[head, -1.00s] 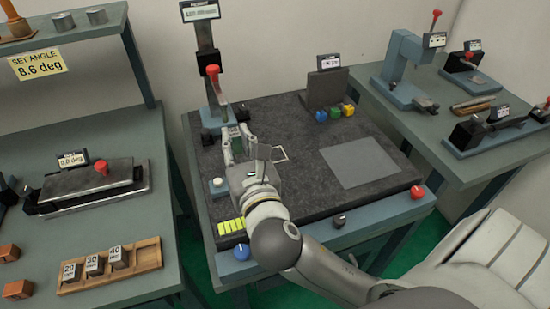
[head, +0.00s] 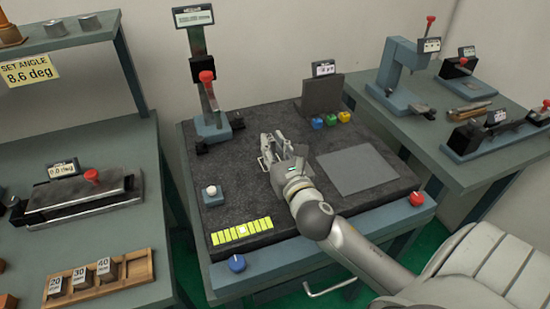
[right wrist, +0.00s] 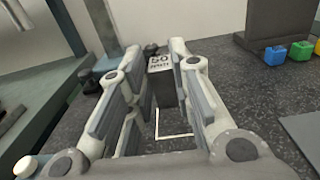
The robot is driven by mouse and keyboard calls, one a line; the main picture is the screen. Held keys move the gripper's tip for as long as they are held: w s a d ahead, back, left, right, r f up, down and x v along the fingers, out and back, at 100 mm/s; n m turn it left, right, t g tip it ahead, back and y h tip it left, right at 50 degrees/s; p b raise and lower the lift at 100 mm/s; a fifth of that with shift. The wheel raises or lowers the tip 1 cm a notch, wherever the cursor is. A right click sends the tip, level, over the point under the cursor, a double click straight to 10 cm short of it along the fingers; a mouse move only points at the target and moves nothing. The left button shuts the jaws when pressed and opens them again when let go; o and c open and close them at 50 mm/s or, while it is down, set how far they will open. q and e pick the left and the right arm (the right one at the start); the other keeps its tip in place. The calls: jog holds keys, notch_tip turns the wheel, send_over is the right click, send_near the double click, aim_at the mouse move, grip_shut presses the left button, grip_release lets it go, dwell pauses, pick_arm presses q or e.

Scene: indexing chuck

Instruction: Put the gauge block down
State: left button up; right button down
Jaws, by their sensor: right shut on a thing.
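The gauge block (right wrist: 161,83) is dark, with a pale top marked 50. In the right wrist view it stands upright between the fingertips. My right gripper (head: 272,146) is shut on it over the dark granite plate (head: 330,217); the gripper also shows in the right wrist view (right wrist: 163,78). A white outlined square (right wrist: 172,124) on the plate shows just below the block in the wrist view. I cannot tell whether the block touches the plate. In the head view the gripper mostly hides the block and the outline. My left gripper is not in view.
The height gauge (head: 207,95) stands behind and left of the gripper. Colored pieces (head: 331,119) sit before a dark upright block (head: 322,96). A grey square (head: 357,169) is clear at right. A wooden rack (head: 137,270) holds blocks marked 20, 30 and 40.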

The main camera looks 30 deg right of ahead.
jog(key=shift+d+f+b, duration=0.2)
jog(key=shift+f+b, duration=0.15)
jog(key=shift+f, duration=1.45)
jog(key=shift+f, duration=0.2)
jog(key=c, duration=1.3)
grip_release()
jog(key=shift+r, duration=0.1)
jog(key=b+v, duration=0.1)
jog(key=v, duration=0.9)
jog(key=shift+s+a+b, duration=0.15)
jog(key=shift+s+b, duration=0.1)
jog(key=shift+b, duration=0.15)
jog(key=shift+s+a+r, duration=0.1)
jog(key=shift+s+a, duration=0.05)
jog(key=shift+s, duration=0.55)
